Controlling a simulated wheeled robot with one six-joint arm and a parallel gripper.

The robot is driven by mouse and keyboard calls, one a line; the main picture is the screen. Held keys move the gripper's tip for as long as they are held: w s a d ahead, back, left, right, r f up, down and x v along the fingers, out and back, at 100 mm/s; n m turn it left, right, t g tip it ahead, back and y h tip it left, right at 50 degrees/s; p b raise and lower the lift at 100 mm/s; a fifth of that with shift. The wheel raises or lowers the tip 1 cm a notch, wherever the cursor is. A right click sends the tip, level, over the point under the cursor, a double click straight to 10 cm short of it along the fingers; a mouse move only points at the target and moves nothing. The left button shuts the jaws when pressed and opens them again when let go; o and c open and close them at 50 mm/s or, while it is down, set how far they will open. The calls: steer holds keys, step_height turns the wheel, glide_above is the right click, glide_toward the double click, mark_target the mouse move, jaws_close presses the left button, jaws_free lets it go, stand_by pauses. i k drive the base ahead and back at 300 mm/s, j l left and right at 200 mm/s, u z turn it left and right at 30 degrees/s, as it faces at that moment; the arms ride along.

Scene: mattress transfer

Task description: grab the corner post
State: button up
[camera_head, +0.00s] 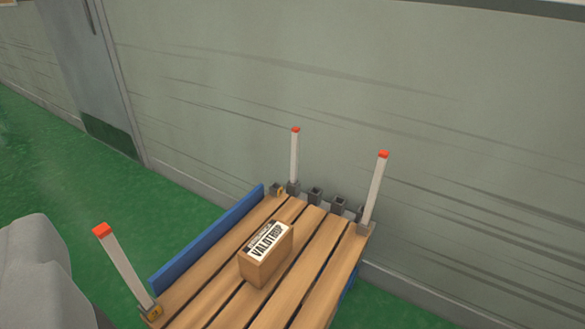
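Three white corner posts with red tips stand on a wooden slatted platform (222,298). One post (294,160) is at the far left corner, one post (375,190) is at the far right corner, and one post (124,264) leans outward at the near left. Their lower ends meet the platform's edge at dark or yellow-marked sockets. Several dark square sockets (315,196) line the far edge between the two far posts. My gripper is not in view, so its opening and any hold are hidden. The near right part of the platform is cut off by the frame.
A brown box (266,255) with a white label sits on the slats. A blue board (207,238) runs along the left edge. A grey wall (300,80) stands close behind the platform. Green floor (60,170) is open at left. A rounded grey shape fills the lower left corner.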

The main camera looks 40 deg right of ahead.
mark_target(295, 130)
steer(key=i+l, duration=0.1)
steer(key=l, duration=0.3)
steer(key=i+l, duration=0.1)
steer(key=l, duration=0.3)
steer(key=i+l, duration=0.1)
steer(key=l, duration=0.3)
steer(key=i+l+z, duration=0.1)
steer(key=l, duration=0.25)
steer(key=i+l, duration=0.1)
steer(key=l, duration=0.3)
steer(key=i+l, duration=0.1)
steer(key=l, duration=0.3)
steer(key=i+l, duration=0.15)
steer(key=l, duration=0.25)
